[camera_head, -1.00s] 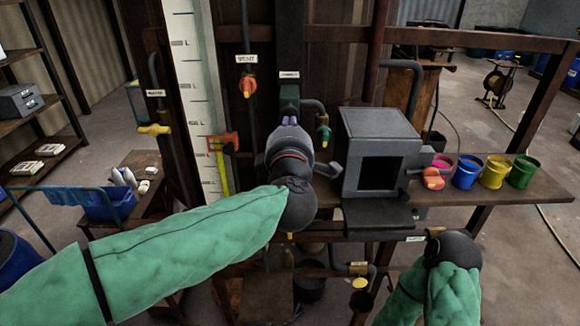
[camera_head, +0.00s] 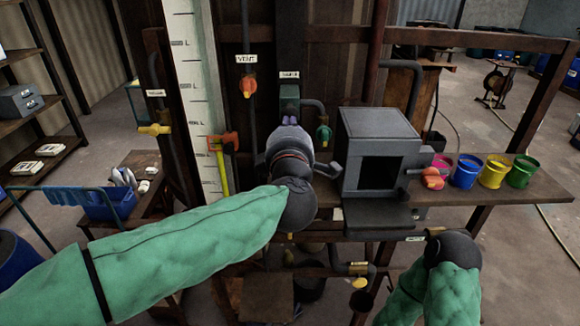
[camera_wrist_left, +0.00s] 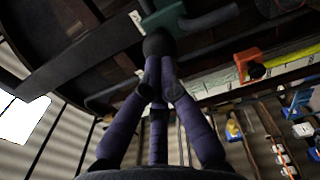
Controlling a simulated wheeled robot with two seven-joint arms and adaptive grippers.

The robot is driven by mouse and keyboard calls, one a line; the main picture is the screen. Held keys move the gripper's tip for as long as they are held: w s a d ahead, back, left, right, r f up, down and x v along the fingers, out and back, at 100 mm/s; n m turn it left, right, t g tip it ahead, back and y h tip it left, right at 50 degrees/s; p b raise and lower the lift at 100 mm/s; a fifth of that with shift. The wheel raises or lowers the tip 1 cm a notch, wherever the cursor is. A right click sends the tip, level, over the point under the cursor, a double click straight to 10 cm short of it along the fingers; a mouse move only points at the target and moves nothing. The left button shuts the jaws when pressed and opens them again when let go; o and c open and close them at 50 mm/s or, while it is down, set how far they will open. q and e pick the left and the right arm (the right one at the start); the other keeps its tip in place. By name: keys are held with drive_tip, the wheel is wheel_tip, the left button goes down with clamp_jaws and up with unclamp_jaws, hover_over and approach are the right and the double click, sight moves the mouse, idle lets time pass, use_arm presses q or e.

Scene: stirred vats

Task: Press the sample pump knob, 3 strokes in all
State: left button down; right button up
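The sample pump's green body (camera_head: 290,92) sits under a white label at the middle of the head view. In the left wrist view the green body (camera_wrist_left: 163,18) carries a dark round knob (camera_wrist_left: 158,44) pointing toward my gripper. My left gripper (camera_head: 290,121) is in front of and just below the pump, hiding the knob in the head view. In the wrist view its purple fingers (camera_wrist_left: 160,68) are drawn together, tips at the knob and seemingly touching it. I cannot tell how far the knob is pressed. My right wrist is at lower right; its fingers are hidden.
A grey open-fronted box (camera_head: 380,150) stands close right of my left gripper. A green valve (camera_head: 323,134), red vent valve (camera_head: 248,86), orange-and-yellow lever (camera_head: 222,146) and yellow valve (camera_head: 154,129) surround it. Coloured buckets (camera_head: 494,172) stand on the shelf at right.

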sight(290, 115)
use_arm(q)
drive_tip(key=shift+w, duration=2.2)
drive_tip(key=shift+s, duration=1.75)
drive_tip(key=shift+w, duration=0.15)
drive_tip(key=shift+w, duration=1.6)
drive_tip(key=shift+s, duration=1.8)
drive_tip(key=shift+w, duration=0.15)
